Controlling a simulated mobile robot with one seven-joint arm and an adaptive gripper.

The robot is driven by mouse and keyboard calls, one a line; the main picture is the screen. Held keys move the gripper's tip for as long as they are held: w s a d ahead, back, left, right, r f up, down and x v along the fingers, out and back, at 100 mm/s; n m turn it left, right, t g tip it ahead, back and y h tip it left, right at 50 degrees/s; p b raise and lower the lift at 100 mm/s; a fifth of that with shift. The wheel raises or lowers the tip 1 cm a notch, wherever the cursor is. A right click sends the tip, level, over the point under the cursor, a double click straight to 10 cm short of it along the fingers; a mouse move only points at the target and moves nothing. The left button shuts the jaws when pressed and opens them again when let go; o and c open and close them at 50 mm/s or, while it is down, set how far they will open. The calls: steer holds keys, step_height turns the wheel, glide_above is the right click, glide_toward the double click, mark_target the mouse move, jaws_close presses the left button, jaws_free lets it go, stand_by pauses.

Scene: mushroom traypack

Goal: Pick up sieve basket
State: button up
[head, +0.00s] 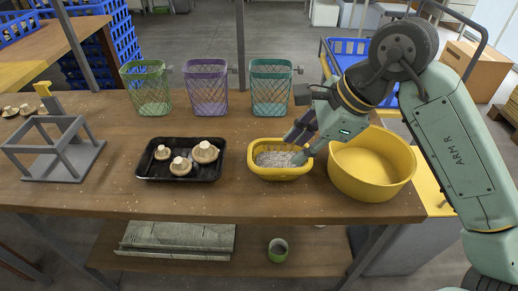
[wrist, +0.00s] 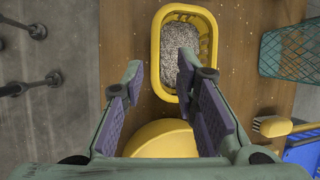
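A yellow basket with slotted sides (head: 258,171), apparently the sieve basket, stands on the table and holds grey granules. It also shows in the wrist view (wrist: 156,58). My gripper (head: 297,148) is open at its right rear side, and its two fingers with purple pads also show in the wrist view (wrist: 159,73). There one finger overlaps the basket's inside and the other lies left of its wall. I cannot tell whether either finger touches it.
A large yellow bowl (head: 372,165) stands close right of the basket. A black tray (head: 151,172) with mushrooms is to the left. Green (head: 147,90), purple (head: 206,90) and teal (head: 272,90) mesh baskets stand behind. A grey frame (head: 62,160) is far left.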

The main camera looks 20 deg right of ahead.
mark_target(284, 169)
steer(key=x, duration=0.3)
steer(key=p+x, duration=0.1)
steer(key=x, duration=0.3)
steer(key=d+p+x, duration=0.1)
steer(key=x, duration=0.2)
steer(key=shift+s+a+f, duration=0.1)
steer(key=shift+s+f, duration=0.05)
steer(key=shift+f, duration=0.3)
steer(key=shift+f+b, duration=0.25)
steer(key=shift+b, duration=0.5)
stand_by(0.5)
jaws_close()
stand_by(0.5)
